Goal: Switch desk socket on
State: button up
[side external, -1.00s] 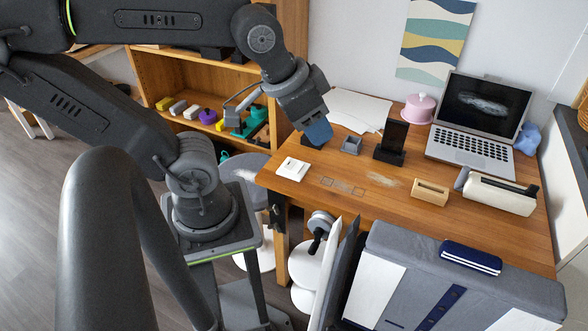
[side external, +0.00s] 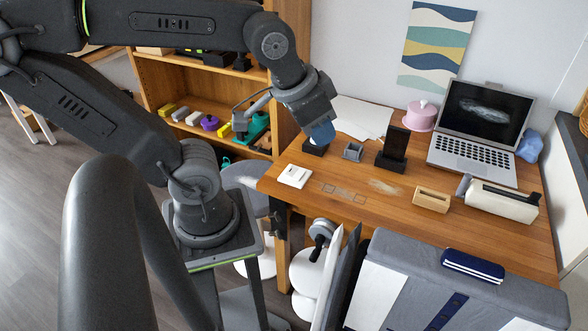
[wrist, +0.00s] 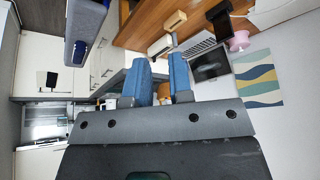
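The desk socket looks to be the small white square unit (side external: 295,174) lying on the left front part of the wooden desk in the side view. Its switch position is too small to tell. My gripper (side external: 322,133) has blue fingers and is above the desk's back left part, up and to the right of the white unit and apart from it. In the wrist view my gripper (wrist: 161,80) shows its two blue fingers with a gap and nothing between them. I cannot make out the white unit in the wrist view.
On the desk are a small grey holder (side external: 353,151), a black stand (side external: 394,149), a wooden block (side external: 431,199), a laptop (side external: 480,125), a pink pot (side external: 421,115) and a white tape dispenser (side external: 502,197). A grey fabric box (side external: 460,285) stands in front. The desk around the white unit is mostly clear.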

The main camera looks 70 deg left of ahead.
jog(key=w+a, duration=0.1)
jog(key=w+a+f+n+g, duration=0.1)
jog(key=w+a, duration=0.1)
jog(key=w+a+f+n+y, duration=0.1)
jog(key=a, duration=0.1)
jog(key=shift+w+a+f+g, duration=0.2)
jog(key=shift+w+f+g, duration=0.05)
jog(key=shift+w+g, duration=0.15)
grip_shut()
jog(key=w+a+f+n+g, duration=0.2)
jog(key=a+f+n+g, duration=0.3)
jog(key=a+f, duration=1.2)
jog(key=a+n, duration=0.1)
jog(key=a, duration=0.3)
jog(key=shift+w+a+f+n+g+y, duration=0.2)
jog(key=shift+w+n+g+y, duration=0.1)
jog(key=shift+w+g+y, duration=0.1)
